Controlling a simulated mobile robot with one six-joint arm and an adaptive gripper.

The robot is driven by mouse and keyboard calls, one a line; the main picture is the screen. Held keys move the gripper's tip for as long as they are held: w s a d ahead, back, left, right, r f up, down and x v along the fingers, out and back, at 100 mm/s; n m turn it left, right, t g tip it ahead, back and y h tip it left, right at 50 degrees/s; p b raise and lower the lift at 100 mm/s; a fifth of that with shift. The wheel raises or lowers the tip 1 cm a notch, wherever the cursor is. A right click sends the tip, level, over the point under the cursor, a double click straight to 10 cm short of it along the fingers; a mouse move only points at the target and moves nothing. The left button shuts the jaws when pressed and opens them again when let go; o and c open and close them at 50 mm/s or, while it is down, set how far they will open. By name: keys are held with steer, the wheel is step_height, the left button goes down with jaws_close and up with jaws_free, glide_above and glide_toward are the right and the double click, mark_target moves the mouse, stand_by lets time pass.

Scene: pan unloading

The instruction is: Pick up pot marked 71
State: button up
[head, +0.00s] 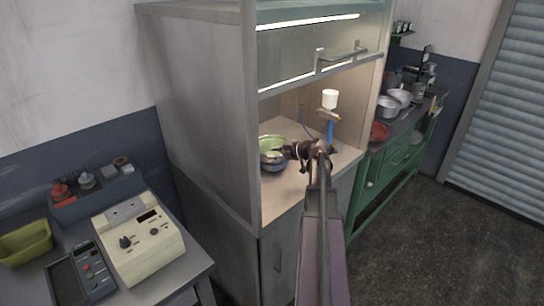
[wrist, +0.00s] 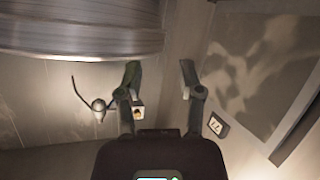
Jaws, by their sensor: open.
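A round pot (head: 272,164) with a dark outside and a greenish inside stands on the cabinet's worktop (head: 284,204) in the head view. No number can be read on it there. My gripper (head: 292,150) is at its right side, near the rim; I cannot tell whether they touch. In the wrist view my gripper (wrist: 160,70) has its two fingers spread, with nothing between them. A large curved metal wall (wrist: 80,38), perhaps a pot's side, fills the top left there. A small tag (wrist: 217,125) with blurred characters, possibly 71, lies right of the fingers.
The cabinet's side wall (head: 205,100) and raised front (head: 310,50) enclose the worktop. A bench with a beige device (head: 138,240) is at left; a green table (head: 400,165) with pans is at right.

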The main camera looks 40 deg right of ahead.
steer(key=b+x, duration=0.1)
steer(key=x, duration=0.2)
steer(key=shift+w+f+b, duration=0.2)
steer(key=shift+f+b, duration=0.15)
steer(key=shift+f, duration=0.05)
steer(key=shift+w+a+f, duration=0.15)
steer(key=shift+w+a, duration=0.15)
steer(key=shift+w, duration=0.3)
jaws_close()
